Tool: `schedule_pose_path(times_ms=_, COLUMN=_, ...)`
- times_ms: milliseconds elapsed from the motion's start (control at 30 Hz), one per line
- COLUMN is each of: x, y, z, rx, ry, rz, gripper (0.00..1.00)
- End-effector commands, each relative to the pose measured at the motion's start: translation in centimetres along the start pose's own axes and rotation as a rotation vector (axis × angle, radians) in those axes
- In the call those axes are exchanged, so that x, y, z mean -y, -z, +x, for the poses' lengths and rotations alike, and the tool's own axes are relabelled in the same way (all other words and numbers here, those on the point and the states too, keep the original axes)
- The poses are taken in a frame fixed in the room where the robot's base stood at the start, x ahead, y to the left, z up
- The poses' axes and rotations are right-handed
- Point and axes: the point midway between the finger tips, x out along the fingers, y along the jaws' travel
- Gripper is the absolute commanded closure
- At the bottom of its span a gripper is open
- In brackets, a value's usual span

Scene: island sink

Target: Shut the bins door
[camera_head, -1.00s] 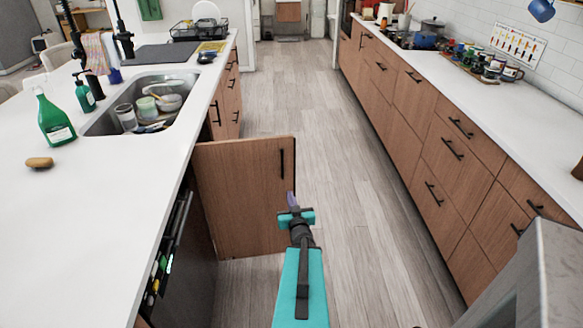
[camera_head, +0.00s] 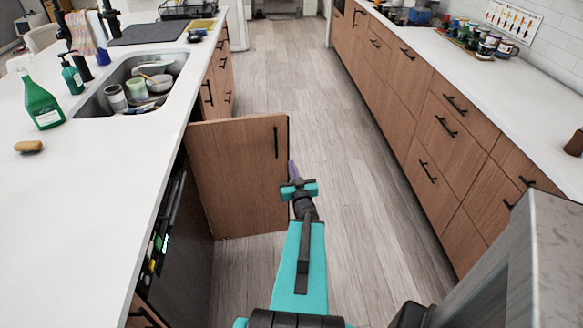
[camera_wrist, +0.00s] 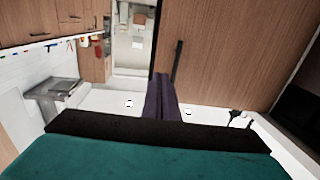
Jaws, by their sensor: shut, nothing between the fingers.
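The bins door (camera_head: 237,178) is a brown wooden door with a black vertical handle (camera_head: 276,142) near its free edge. It stands open, sticking out from the island into the aisle. My gripper (camera_head: 292,172) is at the door's free edge, right of and below the handle; whether it touches the door I cannot tell. In the wrist view the shut purple fingers (camera_wrist: 162,100) point toward the door (camera_wrist: 230,45), whose dark handle (camera_wrist: 177,48) shows just beyond them. The fingers hold nothing.
The white island top (camera_head: 95,190) is on the left, with a sink (camera_head: 135,85) holding dishes, a green bottle (camera_head: 41,103) and a sponge (camera_head: 29,146). Wooden drawers (camera_head: 440,135) line the right side. The floor (camera_head: 340,150) between is clear.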

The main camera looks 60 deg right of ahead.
Motion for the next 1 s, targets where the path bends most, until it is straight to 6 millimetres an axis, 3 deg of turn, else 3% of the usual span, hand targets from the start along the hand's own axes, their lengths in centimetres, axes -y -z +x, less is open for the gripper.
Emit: schedule_pose_path(times_ms=1000, x=0.1, y=-0.4, z=3.9, rx=0.000, ry=0.002, rz=0.000, gripper=1.00)
